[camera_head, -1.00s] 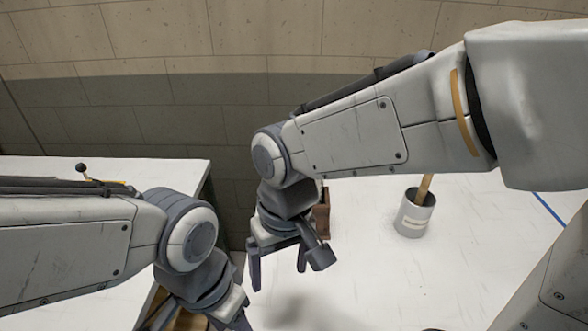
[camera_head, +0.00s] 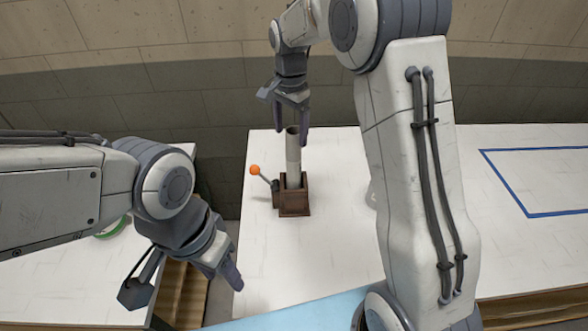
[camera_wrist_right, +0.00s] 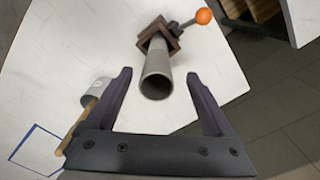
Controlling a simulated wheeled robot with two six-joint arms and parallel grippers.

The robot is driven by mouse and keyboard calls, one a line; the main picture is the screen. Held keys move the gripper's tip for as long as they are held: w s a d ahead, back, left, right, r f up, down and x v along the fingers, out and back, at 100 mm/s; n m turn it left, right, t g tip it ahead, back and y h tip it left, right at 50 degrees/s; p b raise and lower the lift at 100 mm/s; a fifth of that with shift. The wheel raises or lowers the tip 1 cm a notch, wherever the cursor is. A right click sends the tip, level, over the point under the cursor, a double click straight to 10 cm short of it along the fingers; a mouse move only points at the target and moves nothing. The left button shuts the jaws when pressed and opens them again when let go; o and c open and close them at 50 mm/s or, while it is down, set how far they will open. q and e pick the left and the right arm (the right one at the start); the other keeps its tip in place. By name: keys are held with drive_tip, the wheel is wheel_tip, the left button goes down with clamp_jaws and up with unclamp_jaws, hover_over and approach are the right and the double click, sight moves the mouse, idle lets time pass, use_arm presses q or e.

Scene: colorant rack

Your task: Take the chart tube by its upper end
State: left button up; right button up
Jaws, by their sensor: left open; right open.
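The chart tube (camera_head: 293,158) is a grey, hollow cylinder standing upright in a brown wooden holder (camera_head: 293,203) on the white table. In the right wrist view the tube's open upper end (camera_wrist_right: 156,84) faces the camera. My right gripper (camera_head: 291,132) is open, with its fingers at the tube's upper end. In the right wrist view the tube's mouth lies between the fingers of the right gripper (camera_wrist_right: 160,80), with a gap on each side. My left gripper (camera_head: 190,285) is open and empty, low at the left, away from the tube.
A lever with an orange ball (camera_head: 255,170) sticks out from the holder's left side. A blue outlined rectangle (camera_head: 540,213) lies at the right. A gap separates the two tables.

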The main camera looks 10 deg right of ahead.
sight(294, 145)
drive_tip(key=f+p, duration=0.1)
drive_tip(key=f, duration=0.1)
drive_tip(key=f+p, duration=0.1)
drive_tip(key=f, duration=0.1)
drive_tip(key=shift+d+f, duration=0.1)
drive_tip(key=shift+d, duration=0.3)
drive_tip(key=shift+f, duration=0.6)
clamp_jaws()
